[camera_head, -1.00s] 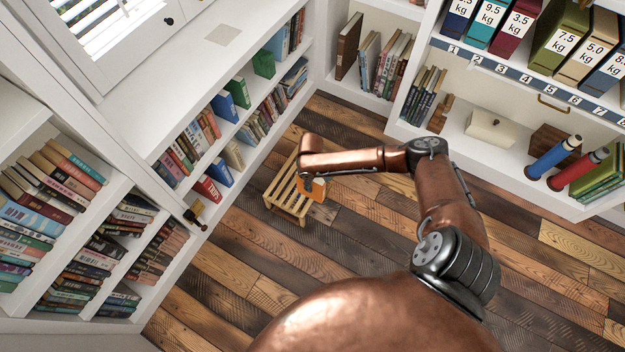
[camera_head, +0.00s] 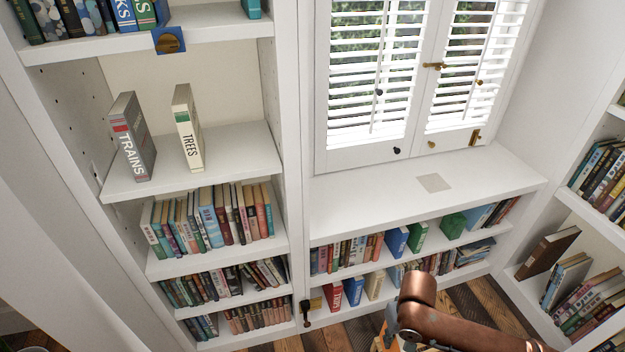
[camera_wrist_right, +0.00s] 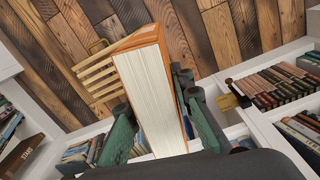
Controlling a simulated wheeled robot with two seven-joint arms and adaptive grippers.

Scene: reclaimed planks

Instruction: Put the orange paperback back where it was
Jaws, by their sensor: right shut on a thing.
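The orange paperback (camera_wrist_right: 148,92) is in my right gripper (camera_wrist_right: 156,100), between its green-padded fingers. In the right wrist view its white page edges face the camera and its orange cover shows along the edges. In the head view only a sliver of orange (camera_head: 383,334) shows beside my copper arm at the lower right; the fingers there are mostly hidden. On the upper left shelf board (camera_head: 245,150) stand a grey TRAINS book (camera_head: 135,140) and a cream TREES book (camera_head: 188,130), upright and apart, with bare board between them. My left gripper is out of view.
A slatted wooden stool (camera_wrist_right: 97,75) stands on the plank floor. Full book rows (camera_head: 215,215) fill the shelves below. A wide white ledge (camera_head: 370,200) runs under the shuttered window, bare except for a flat beige square (camera_head: 434,183). An upright divider (camera_head: 293,130) separates the bays.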

